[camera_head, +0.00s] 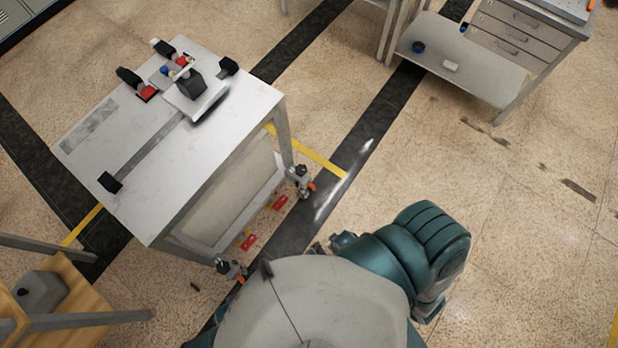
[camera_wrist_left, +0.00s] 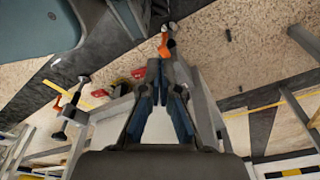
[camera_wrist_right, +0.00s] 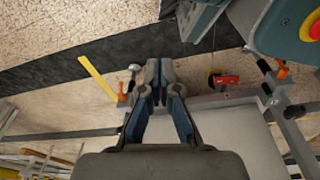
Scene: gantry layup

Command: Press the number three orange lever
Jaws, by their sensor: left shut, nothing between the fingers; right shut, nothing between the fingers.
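Two orange levers show on the casters at the table's near feet in the head view, one at the right foot (camera_head: 311,186) and one at the left foot (camera_head: 240,279). I cannot read any number on them. My left gripper (camera_wrist_left: 166,66) is shut and empty; in its wrist view an orange lever (camera_wrist_left: 164,46) appears just beyond the fingertips, and another (camera_wrist_left: 57,104) is at the left. My right gripper (camera_wrist_right: 158,66) is shut and empty; in its wrist view an orange lever (camera_wrist_right: 121,92) appears left of the fingers, another (camera_wrist_right: 265,88) at the right. Contact is not visible.
The grey table (camera_head: 235,120) carries a device with red parts (camera_head: 147,92). Red pieces (camera_head: 250,242) lie low near its base. A drawer bench (camera_head: 520,40) stands at the back right, a wooden-shelved rack (camera_head: 75,300) at the lower left. Open floor lies at the right.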

